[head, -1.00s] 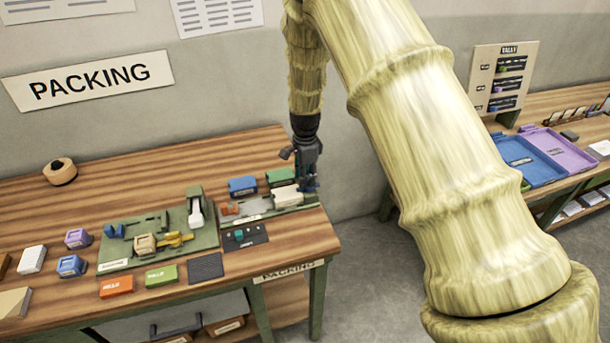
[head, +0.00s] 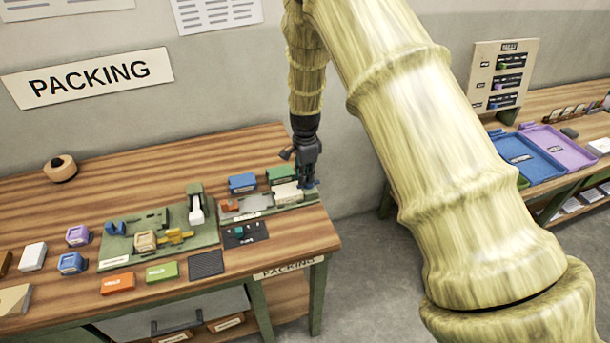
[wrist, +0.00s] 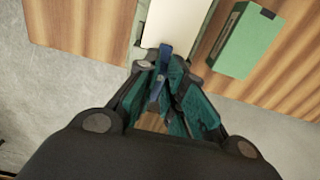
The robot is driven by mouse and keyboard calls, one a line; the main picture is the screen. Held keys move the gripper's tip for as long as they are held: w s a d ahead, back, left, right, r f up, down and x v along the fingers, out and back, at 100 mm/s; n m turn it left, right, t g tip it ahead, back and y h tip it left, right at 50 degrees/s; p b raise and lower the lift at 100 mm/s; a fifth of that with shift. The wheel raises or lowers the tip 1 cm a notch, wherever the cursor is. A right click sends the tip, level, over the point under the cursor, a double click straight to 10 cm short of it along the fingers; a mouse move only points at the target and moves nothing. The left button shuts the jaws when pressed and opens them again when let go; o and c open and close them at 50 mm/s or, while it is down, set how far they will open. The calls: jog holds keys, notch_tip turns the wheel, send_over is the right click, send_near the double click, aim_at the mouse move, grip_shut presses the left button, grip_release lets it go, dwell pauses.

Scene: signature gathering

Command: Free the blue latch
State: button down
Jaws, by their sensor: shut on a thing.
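The blue latch (wrist: 158,76) shows in the wrist view as a narrow blue piece at the end of a white block (wrist: 178,22). My gripper (wrist: 166,84) has its dark teal fingers close on either side of the latch, shut on it. In the head view my gripper (head: 308,174) points down at the right end of the packing table, beside the white block (head: 287,192). A bit of blue shows by the fingertips there. The latch's exact position on its mount is hard to make out.
A green box (wrist: 241,42) lies beside the white block, and a blue box (head: 242,183) stands further left. The packing table (head: 110,185) holds a green fixture board, several small blocks and a dark control panel (head: 244,235). The table's right edge is close to my gripper.

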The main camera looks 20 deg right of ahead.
jog(key=n, duration=0.2)
jog(key=n+b, duration=0.1)
jog(key=n, duration=0.1)
jog(key=shift+s+n, duration=0.2)
jog(key=shift+n, duration=0.1)
jog(key=n, duration=0.2)
jog(key=n+b, duration=0.1)
jog(key=n, duration=0.1)
jog(key=shift+s+d+n, duration=0.2)
jog(key=shift+n, duration=0.1)
jog(key=n+b, duration=0.1)
jog(key=n, duration=0.3)
jog(key=shift+s+d, duration=0.1)
jog(key=shift+d, duration=0.1)
jog(key=shift+d+n+b, duration=0.2)
jog(key=shift+n+b, duration=0.1)
jog(key=shift+n, duration=1.9)
jog(key=c, duration=1.5)
grip_release()
jog(key=shift+r, duration=0.15)
